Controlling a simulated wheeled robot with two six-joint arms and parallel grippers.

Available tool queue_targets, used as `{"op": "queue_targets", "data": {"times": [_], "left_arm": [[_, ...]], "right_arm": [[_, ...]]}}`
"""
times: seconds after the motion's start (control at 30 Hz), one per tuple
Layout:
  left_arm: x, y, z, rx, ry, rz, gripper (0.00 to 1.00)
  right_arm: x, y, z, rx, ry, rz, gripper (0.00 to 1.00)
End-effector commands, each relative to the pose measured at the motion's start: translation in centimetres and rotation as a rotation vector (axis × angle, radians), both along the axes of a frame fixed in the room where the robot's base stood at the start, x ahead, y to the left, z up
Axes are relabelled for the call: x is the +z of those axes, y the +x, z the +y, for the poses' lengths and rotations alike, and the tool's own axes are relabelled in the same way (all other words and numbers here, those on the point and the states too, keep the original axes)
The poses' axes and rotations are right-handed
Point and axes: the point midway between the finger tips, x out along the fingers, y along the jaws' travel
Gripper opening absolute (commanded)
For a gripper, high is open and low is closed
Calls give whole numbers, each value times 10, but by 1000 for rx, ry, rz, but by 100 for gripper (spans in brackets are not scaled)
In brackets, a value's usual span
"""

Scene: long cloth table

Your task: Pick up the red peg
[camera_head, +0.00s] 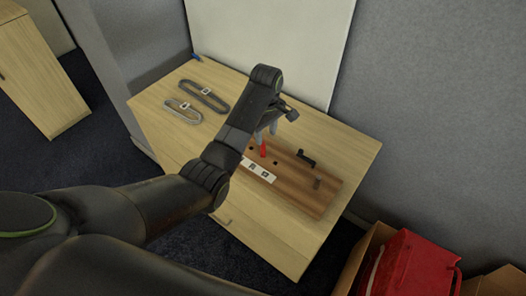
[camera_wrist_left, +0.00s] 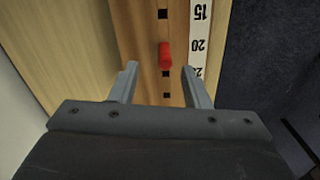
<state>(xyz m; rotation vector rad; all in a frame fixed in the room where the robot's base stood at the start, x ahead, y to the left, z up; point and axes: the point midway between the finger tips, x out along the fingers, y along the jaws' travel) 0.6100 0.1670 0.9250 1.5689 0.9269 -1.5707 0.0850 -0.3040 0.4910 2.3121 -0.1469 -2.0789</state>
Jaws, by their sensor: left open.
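The red peg (camera_head: 263,149) stands upright in the brown wooden board (camera_head: 318,199) on the wooden cabinet top. In the left wrist view the red peg (camera_wrist_left: 166,54) shows from above, in line with several dark square holes. My left gripper (camera_head: 266,134) is over the board right at the peg, pointing down. In the left wrist view its two fingers (camera_wrist_left: 160,80) are apart, with the peg between and just beyond their tips; nothing is held. The arm hides part of the board in the head view. My right gripper is not in view.
A white number strip (camera_head: 258,171) lies along the board's edge. A black bracket (camera_head: 306,158) and a small dark block (camera_head: 317,183) sit on the board. A white panel (camera_head: 270,45) stands behind; a red bag (camera_head: 415,266) is in a box on the floor.

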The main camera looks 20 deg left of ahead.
Motion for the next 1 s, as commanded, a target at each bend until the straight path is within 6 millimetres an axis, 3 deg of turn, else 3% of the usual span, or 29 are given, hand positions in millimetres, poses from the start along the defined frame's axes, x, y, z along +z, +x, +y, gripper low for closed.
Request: {"op": "queue_targets", "data": {"times": [0.1, 0.37, 0.63, 0.97, 1.0], "left_arm": [[-16, -1, 0, 1, 1, 3, 43], [-34, -2, 3, 1, 2, 4, 43], [-71, -5, 7, 0, 1, 2, 43], [-77, -5, 7, 0, 1, 0, 43], [-77, -5, 7, 0, 1, 0, 37]], "right_arm": [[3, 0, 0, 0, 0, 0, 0], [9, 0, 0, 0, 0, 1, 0], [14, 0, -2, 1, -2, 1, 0], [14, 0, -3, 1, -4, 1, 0], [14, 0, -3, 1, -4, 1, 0]]}}
